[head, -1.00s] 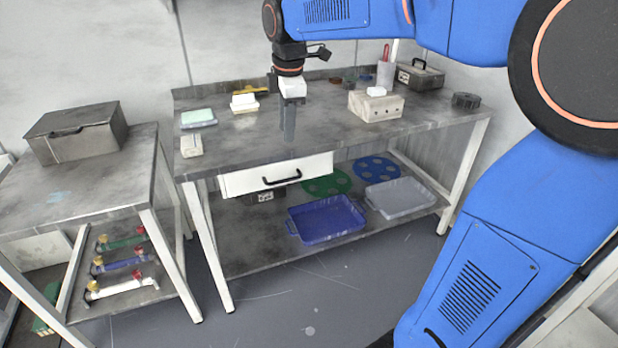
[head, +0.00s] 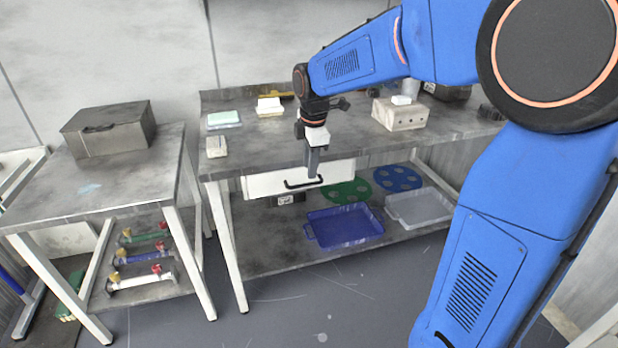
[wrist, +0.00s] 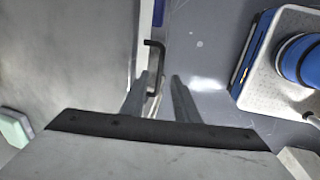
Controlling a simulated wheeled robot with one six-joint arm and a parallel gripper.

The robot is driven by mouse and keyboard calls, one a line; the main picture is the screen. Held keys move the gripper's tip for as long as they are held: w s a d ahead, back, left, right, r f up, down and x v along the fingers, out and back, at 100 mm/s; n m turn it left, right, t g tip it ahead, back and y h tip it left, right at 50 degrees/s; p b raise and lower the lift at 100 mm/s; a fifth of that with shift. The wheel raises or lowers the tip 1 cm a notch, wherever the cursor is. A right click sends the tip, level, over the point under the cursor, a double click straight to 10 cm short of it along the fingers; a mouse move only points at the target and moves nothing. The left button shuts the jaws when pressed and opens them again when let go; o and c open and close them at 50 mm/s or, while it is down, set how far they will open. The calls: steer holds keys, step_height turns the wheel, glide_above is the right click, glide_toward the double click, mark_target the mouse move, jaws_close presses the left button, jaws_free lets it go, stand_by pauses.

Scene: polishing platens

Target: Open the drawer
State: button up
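The drawer (head: 262,184) has a white front under the tabletop's front edge and looks closed. Its black bar handle (head: 299,185) is on that front and also shows in the wrist view (wrist: 161,52). My gripper (head: 314,175) points down in front of the drawer, at the handle's right part. In the wrist view my gripper (wrist: 158,78) has its two fingers apart, with the handle's near end between the tips, closer to the left finger. Contact with the handle cannot be told.
The workbench (head: 350,145) carries a beige block (head: 400,115), a green-topped pad (head: 224,119) and small items. A blue tray (head: 345,226) and a grey tray (head: 420,208) lie on the shelf below. A side table (head: 85,190) with a metal box (head: 110,130) stands left.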

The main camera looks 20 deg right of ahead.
mark_target(309, 185)
steer(key=shift+w+f, duration=0.25)
steer(key=shift+f, duration=1.1)
steer(key=shift+w+f, duration=0.25)
steer(key=shift+f, duration=1.05)
jaws_close()
